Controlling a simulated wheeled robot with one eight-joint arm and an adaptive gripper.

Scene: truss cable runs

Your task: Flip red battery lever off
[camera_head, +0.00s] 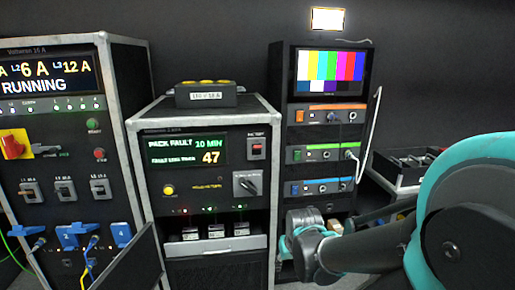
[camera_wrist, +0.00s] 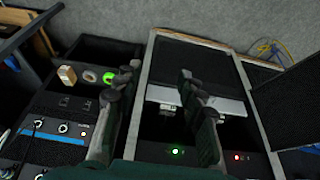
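A small red switch (camera_head: 256,148) in a pale plate, under a label too small to read surely, sits at the upper right of the middle cabinet (camera_head: 160,200). It is the likeliest red battery lever; its position cannot be read. The cabinet's display (camera_head: 185,150) reads "PACK FAULT", "10 MIN" and "47". My gripper (camera_wrist: 160,78) shows two dark fingers spread apart with nothing between them, in front of a dark rack with a silver bar (camera_wrist: 195,98). I cannot make out the red switch in the wrist view.
The left cabinet (camera_head: 60,215) has a red and yellow rotary switch (camera_head: 14,145) and plugged cables. A tall rack (camera_head: 278,130) with a colour-bar screen (camera_head: 329,71) stands right. A yellow-buttoned box (camera_head: 206,95) sits on the middle cabinet. A dark panel (camera_head: 130,262) stands low in front.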

